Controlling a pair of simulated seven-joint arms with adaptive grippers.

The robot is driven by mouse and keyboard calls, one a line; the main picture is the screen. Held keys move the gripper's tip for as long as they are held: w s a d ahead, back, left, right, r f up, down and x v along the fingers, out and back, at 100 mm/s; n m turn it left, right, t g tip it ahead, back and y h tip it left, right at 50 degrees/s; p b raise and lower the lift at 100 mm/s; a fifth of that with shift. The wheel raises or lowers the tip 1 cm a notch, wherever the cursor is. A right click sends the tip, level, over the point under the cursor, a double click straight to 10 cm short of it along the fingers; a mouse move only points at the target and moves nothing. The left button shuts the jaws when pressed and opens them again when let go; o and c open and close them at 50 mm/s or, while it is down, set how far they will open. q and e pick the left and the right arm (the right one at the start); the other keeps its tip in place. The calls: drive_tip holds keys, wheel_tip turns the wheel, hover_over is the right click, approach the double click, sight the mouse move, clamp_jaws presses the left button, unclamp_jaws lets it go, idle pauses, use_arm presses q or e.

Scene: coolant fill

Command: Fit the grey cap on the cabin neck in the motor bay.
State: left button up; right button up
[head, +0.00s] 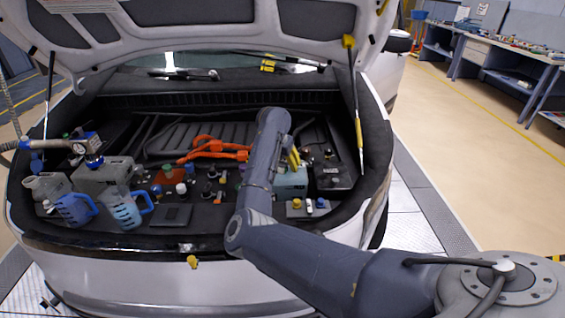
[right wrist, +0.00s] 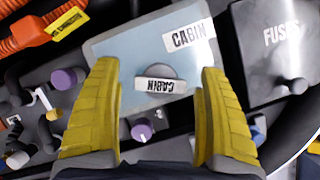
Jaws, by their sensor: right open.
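The cabin tank (right wrist: 120,48), a pale blue-grey box with a white CABIN label, sits in the motor bay; it also shows in the head view (head: 291,183). A round grey piece (right wrist: 160,71) with a white CABIN tag is at the tank's front part, and I take it for the grey cap. I cannot tell whether it is seated on the neck, and no bare neck shows. My right gripper (head: 294,158) is over the tank. In the right wrist view its yellow fingers (right wrist: 160,115) are open, one each side of the grey piece and apart from it.
The fuse box (right wrist: 270,45) is right of the tank, and an orange cable (right wrist: 35,28) is at upper left. Purple knobs (right wrist: 66,78) lie nearby. Blue jugs (head: 124,210) and a gauge fitting (head: 80,147) are at the bay's left. The raised hood (head: 200,25) is overhead.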

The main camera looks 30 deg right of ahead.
drive_tip(key=shift+c, duration=0.6)
drive_tip(key=c, duration=1.3)
drive_tip(key=o, duration=0.5)
drive_tip(key=shift+c, duration=1.4)
drive_tip(key=shift+c, duration=0.5)
drive_tip(key=shift+f+m+g+h, duration=0.15)
drive_tip(key=shift+m+g, duration=0.15)
drive_tip(key=shift+m, duration=0.5)
drive_tip(key=shift+f+m+g+h, duration=0.15)
drive_tip(key=shift+m+g, duration=0.15)
drive_tip(key=shift+m, duration=0.5)
